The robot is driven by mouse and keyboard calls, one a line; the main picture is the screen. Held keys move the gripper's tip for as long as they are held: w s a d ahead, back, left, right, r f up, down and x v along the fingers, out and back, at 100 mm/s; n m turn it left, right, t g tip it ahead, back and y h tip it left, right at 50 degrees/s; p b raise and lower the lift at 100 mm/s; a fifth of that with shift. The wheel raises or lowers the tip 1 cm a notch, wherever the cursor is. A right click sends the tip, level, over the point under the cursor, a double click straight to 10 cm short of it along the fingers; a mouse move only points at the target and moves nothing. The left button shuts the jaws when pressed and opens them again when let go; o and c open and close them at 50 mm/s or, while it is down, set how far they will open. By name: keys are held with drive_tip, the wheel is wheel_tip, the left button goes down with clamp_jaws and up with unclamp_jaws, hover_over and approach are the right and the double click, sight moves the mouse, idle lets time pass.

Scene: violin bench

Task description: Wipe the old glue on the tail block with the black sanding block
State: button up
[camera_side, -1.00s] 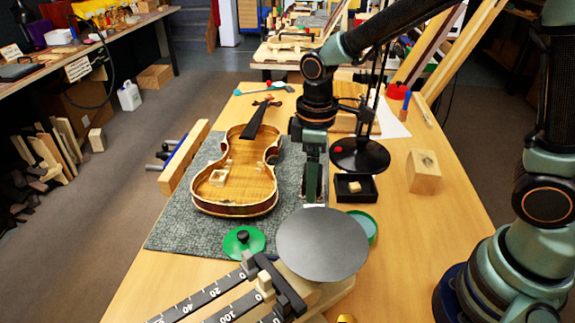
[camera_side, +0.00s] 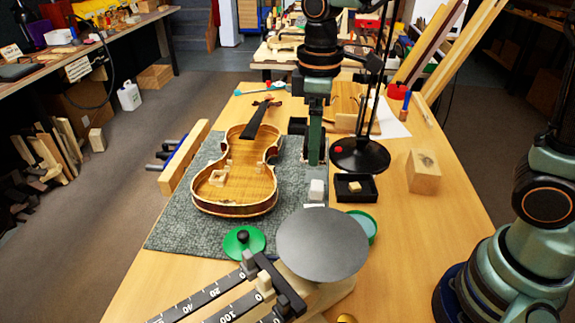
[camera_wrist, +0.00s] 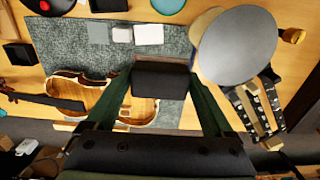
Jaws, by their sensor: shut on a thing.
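My gripper (camera_side: 316,163) is raised above the right side of the grey mat, beside the violin. In the wrist view my gripper (camera_wrist: 160,85) is shut on the black sanding block (camera_wrist: 160,79), a dark block between its fingertips. The open violin body (camera_side: 255,187) lies on the mat to the left of my gripper, its neck pointing away. A pale block (camera_side: 219,178), which looks like the tail block, sits inside its wide near end. I cannot make out the glue. The violin body (camera_wrist: 92,92) is partly hidden by my fingers in the wrist view.
A white block (camera_side: 317,188) stands at the mat's right edge. A black tray (camera_side: 368,194), a lamp base (camera_side: 358,155) and a black box (camera_side: 298,125) are near. A scale with a round grey pan (camera_side: 322,243) and a green lid (camera_side: 243,241) are in front.

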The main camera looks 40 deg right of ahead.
drive_tip(key=w+a+f, duration=0.3)
drive_tip(key=w+a, duration=0.4)
drive_tip(key=a, duration=0.1)
drive_tip(key=w+a+f, duration=0.4)
drive_tip(key=w+a, duration=0.3)
drive_tip(key=w, duration=0.1)
drive_tip(key=shift+f, duration=2.9)
drive_tip(key=shift+s+d+f, duration=0.1)
drive_tip(key=shift+s+f, duration=0.1)
drive_tip(key=shift+f, duration=0.6)
drive_tip(key=shift+c, duration=0.6)
drive_tip(key=shift+s+d, duration=2)
drive_tip(key=shift+w+a+f, duration=0.1)
drive_tip(key=shift+w+a, duration=1.95)
drive_tip(key=shift+a, duration=0.05)
drive_tip(key=shift+w+a+r, duration=0.1)
drive_tip(key=shift+w+r, duration=0.05)
drive_tip(key=shift+r, duration=0.9)
wheel_tip(320, 180, up, 6)
drive_tip(key=shift+r, duration=0.15)
